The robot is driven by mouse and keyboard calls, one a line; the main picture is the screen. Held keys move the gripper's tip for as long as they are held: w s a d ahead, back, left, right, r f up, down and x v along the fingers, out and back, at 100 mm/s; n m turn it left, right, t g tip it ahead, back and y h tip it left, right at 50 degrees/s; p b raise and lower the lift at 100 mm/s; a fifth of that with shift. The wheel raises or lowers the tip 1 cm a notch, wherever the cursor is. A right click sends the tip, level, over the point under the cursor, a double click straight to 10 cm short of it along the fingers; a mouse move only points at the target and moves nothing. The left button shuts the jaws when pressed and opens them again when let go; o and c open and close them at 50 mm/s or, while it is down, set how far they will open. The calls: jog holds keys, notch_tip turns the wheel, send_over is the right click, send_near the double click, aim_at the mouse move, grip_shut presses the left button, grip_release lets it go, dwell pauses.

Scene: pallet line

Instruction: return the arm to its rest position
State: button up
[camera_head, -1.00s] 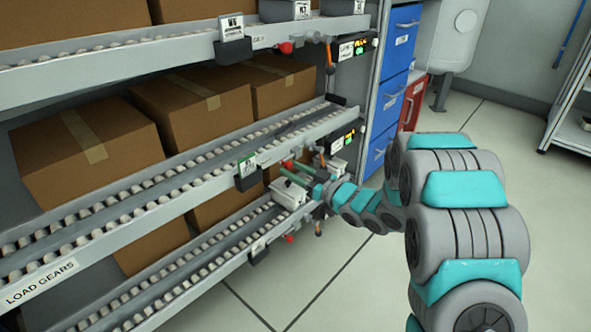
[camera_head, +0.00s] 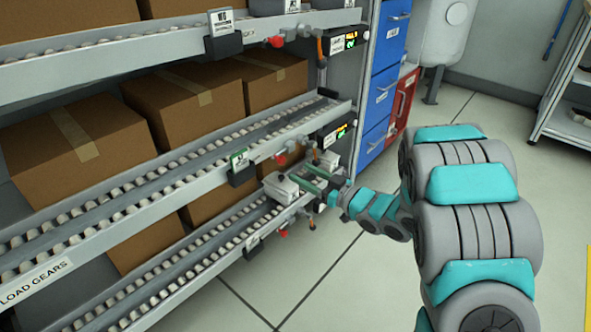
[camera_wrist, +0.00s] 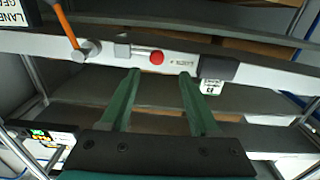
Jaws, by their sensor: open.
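My gripper (camera_head: 308,177) is at the end of my grey and teal arm, in front of the right end of the roller rack. Its two green fingers also show in the wrist view (camera_wrist: 160,74), spread apart with nothing between them. Beyond the fingers in the wrist view are a rack rail (camera_wrist: 185,63) and a red knob (camera_wrist: 157,58). In the head view a small grey bin (camera_head: 282,187) stands on the lower lane close to the fingertips. I cannot tell whether the fingers touch anything.
The roller rack (camera_head: 120,222) fills the left, with cardboard boxes (camera_head: 95,150) on its lanes. A blue drawer cabinet (camera_head: 385,85) and a red cabinet (camera_head: 401,105) stand behind. Another shelf (camera_head: 565,100) is at the far right. The tiled floor (camera_head: 350,280) in front is clear.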

jog(key=shift+s+d, duration=0.3)
jog(key=shift+d, duration=0.05)
jog(key=w+d+r+m+t+h+p, duration=0.1)
jog(key=d+r+m+h, duration=0.1)
jog(key=d+h, duration=0.45)
jog(key=w+d+r+m+h+p, duration=0.1)
jog(key=d+m+h, duration=0.1)
jog(key=d+h, duration=0.45)
jog(key=s+d+r+m+g+h+p, duration=0.1)
jog(key=s+d+r+m+g+h, duration=0.25)
jog(key=s+d, duration=0.65)
jog(key=s+a+r+m+g+p, duration=0.1)
jog(key=s+a+g, duration=0.1)
jog(key=s, duration=1)
jog(key=s+a+m+g+y, duration=0.1)
jog(key=s+a+g, duration=0.2)
jog(key=s, duration=0.9)
jog(key=s+a+r+m+g+y+p, duration=0.1)
jog(key=s+a+g, duration=0.2)
jog(key=s, duration=0.9)
jog(key=shift+a+r+g+p, duration=0.15)
jog(key=shift+r+g+p, duration=0.2)
jog(key=shift+g, duration=0.8)
